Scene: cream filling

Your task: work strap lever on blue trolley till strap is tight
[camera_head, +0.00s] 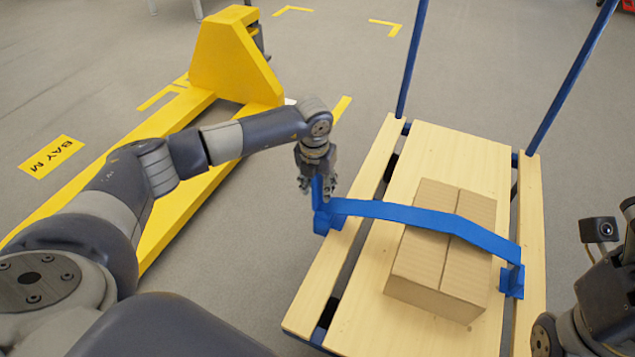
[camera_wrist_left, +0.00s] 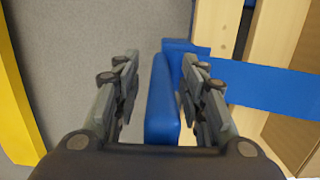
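The blue trolley has a pale wooden deck (camera_head: 365,305) carrying a cardboard box (camera_head: 435,275). A blue strap (camera_head: 385,211) crosses the box from a blue ratchet (camera_head: 328,219) on the deck's left side to a blue anchor (camera_head: 512,281) on the right. The strap also shows in the left wrist view (camera_wrist_left: 265,90). The blue lever (camera_wrist_left: 162,105) stands up from the ratchet. My left gripper (camera_head: 318,190) is at the lever, its fingers (camera_wrist_left: 160,95) open on either side, with a clear gap on the left. My right gripper's fingers are out of view.
A yellow pallet jack (camera_head: 235,60) stands left of the trolley, behind my left arm. Two blue uprights (camera_head: 412,60) rise at the trolley's far end. Grey floor lies free between jack and trolley. My right arm is at the lower right, beside the trolley.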

